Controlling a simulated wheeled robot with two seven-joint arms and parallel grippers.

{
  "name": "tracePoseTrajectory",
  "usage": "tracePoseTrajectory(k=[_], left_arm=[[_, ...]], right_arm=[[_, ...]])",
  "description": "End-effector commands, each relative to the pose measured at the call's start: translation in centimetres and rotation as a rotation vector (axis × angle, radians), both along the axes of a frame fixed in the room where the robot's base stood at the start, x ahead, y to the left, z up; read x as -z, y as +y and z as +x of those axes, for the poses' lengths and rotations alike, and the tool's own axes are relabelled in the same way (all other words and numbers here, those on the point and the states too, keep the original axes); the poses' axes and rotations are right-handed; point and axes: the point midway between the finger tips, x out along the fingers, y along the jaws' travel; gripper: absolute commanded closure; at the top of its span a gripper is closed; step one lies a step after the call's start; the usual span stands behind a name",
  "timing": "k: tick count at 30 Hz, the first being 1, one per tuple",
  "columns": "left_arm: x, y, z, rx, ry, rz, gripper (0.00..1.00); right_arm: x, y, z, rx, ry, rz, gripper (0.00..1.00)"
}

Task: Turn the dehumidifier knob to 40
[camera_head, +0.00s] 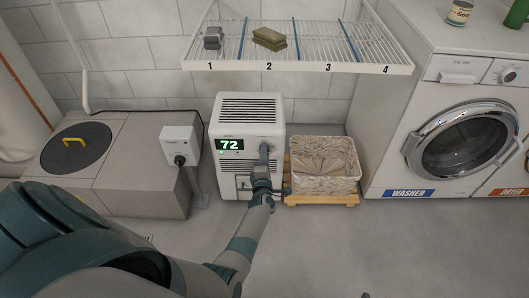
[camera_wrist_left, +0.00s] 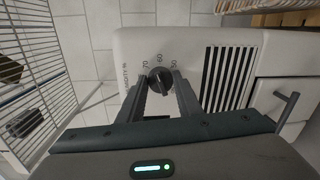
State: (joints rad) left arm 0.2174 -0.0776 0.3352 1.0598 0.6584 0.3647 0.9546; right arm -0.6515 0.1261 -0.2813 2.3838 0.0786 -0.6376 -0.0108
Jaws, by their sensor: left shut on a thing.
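The white dehumidifier (camera_head: 232,180) stands on the floor against the tiled wall, with a dark vent on top. Its green display (camera_head: 229,145) reads 72. My left gripper (camera_head: 264,155) reaches its front at the right of the display and mostly hides the knob there. In the left wrist view the dark round knob (camera_wrist_left: 159,76) sits between the two fingers of my left gripper (camera_wrist_left: 161,86), which is shut on it. Scale numbers 70, 60 and 50 show around the knob; other numbers are hidden or unclear. My right gripper is out of view.
A wicker basket (camera_head: 325,168) on a wooden pallet (camera_head: 318,199) stands close at the right. The washer (camera_head: 420,130) is further right. A wire shelf (camera_head: 345,40) hangs above. A grey box with a black lid (camera_head: 76,148) and a white outlet box (camera_head: 181,140) are at the left.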

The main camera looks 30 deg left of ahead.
Motion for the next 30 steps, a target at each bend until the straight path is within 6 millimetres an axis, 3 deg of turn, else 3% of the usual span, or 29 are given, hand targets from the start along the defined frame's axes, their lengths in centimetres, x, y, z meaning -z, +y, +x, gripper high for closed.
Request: tracePoseTrajectory(k=[15, 30], left_arm=[[0.1, -0.2, 0.1, 0.001, 0.258, 0.416, 0.91], [0.4, -0.2, 0.1, 0.001, 0.506, 0.82, 0.91]], right_arm=[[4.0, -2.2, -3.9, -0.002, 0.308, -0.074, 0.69], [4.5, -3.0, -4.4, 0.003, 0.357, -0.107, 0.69]])
